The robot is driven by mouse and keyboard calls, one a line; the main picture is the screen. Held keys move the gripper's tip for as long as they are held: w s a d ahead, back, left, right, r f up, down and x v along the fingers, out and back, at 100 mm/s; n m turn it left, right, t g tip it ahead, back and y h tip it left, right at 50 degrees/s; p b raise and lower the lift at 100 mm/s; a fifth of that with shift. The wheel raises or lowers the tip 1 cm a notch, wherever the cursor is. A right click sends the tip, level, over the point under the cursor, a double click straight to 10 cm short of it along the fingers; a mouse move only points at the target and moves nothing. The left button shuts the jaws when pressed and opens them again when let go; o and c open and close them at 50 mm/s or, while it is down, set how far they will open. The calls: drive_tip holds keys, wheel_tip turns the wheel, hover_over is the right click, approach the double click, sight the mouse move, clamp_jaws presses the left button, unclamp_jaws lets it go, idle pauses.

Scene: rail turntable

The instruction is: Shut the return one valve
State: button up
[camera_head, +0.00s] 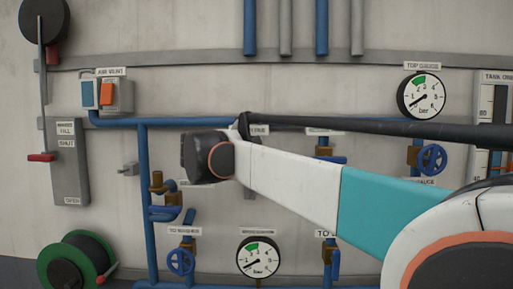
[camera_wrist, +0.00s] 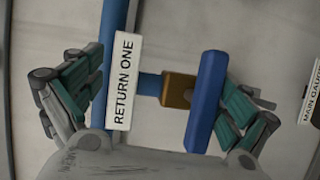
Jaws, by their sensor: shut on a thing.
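The label RETURN ONE (camera_wrist: 123,82) is in the wrist view, with its lettering running upward. Beside it is the return one valve, with a brass body (camera_wrist: 178,90) and a long blue handle (camera_wrist: 207,102). My gripper (camera_wrist: 157,97) shows its teal fingers at both sides, with the handle between them. The right finger is against the handle; the left finger looks well apart from it. The contact itself is partly hidden. In the head view, my arm hides the fingers and the valve. A partly covered label (camera_head: 260,130) shows just above my arm.
A blue pipe (camera_head: 180,122) runs along the wall. Other valves with blue wheels (camera_head: 432,159) (camera_head: 180,262) and gauges (camera_head: 421,97) (camera_head: 258,257) are around my arm. A hose reel (camera_head: 80,264) is at lower left. The MAIN GAUGE label (camera_wrist: 311,92) shows at the wrist view's right.

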drive_tip(key=shift+s+a+r, duration=0.25)
drive_tip(key=shift+s+a, duration=0.05)
drive_tip(key=shift+s, duration=0.4)
drive_tip(key=shift+s+a+r, duration=0.25)
drive_tip(key=shift+s, duration=0.4)
drive_tip(key=shift+v, duration=1.05)
drive_tip(key=shift+c, duration=0.6)
drive_tip(key=s, duration=0.1)
drive_tip(key=s+r, duration=0.1)
drive_tip(key=s, duration=0.2)
drive_tip(key=shift+s+a+r, duration=0.15)
drive_tip(key=shift+s+a, duration=0.2)
drive_tip(key=c, duration=0.8)
drive_tip(key=v, duration=0.6)
drive_tip(key=shift+s+a+f, duration=0.25)
drive_tip(key=shift+a+f, duration=0.15)
drive_tip(key=shift+f, duration=0.2)
